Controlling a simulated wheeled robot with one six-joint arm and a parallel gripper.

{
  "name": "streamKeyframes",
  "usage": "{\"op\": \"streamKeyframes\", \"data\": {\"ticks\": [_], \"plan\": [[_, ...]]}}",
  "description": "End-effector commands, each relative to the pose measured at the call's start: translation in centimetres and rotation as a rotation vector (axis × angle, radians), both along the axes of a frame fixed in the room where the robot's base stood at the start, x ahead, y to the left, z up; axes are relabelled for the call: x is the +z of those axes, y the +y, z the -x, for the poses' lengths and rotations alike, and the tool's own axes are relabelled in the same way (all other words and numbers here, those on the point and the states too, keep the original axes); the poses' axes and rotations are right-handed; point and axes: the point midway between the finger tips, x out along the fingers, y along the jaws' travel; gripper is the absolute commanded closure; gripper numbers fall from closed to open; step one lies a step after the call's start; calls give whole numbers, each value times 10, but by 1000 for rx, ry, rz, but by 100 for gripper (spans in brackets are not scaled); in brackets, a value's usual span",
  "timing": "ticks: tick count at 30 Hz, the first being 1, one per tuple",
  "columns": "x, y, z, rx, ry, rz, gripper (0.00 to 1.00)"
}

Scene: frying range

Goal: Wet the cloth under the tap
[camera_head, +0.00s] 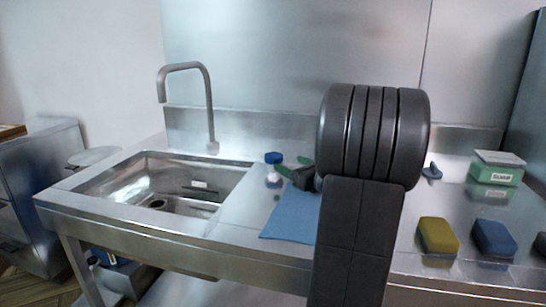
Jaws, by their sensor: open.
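The blue cloth (288,217) lies flat on the steel counter, right of the sink; my arm hides its right part. The grey tap (209,100) has a tall bent neck that reaches over the sink basin (165,203). No water stream is visible.
A small bottle with a blue cap (273,158) stands near the fingers. To the right are a yellow sponge (437,236), a blue sponge (493,238) and a green-and-white box (497,168). A steel wall (300,60) closes the back. The basin looks mostly empty.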

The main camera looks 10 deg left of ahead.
Motion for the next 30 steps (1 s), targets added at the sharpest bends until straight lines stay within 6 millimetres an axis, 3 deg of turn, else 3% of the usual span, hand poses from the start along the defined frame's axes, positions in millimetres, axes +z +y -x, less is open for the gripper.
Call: {"op": "streamKeyframes", "data": {"ticks": [6,12,26,30], "plan": [[-1,40,-29,4,0,0,28],[-1,64,-49,2,0,0,28],[0,75,-58,-1,0,0,28],[0,75,-58,-1,0,0,52]]}}
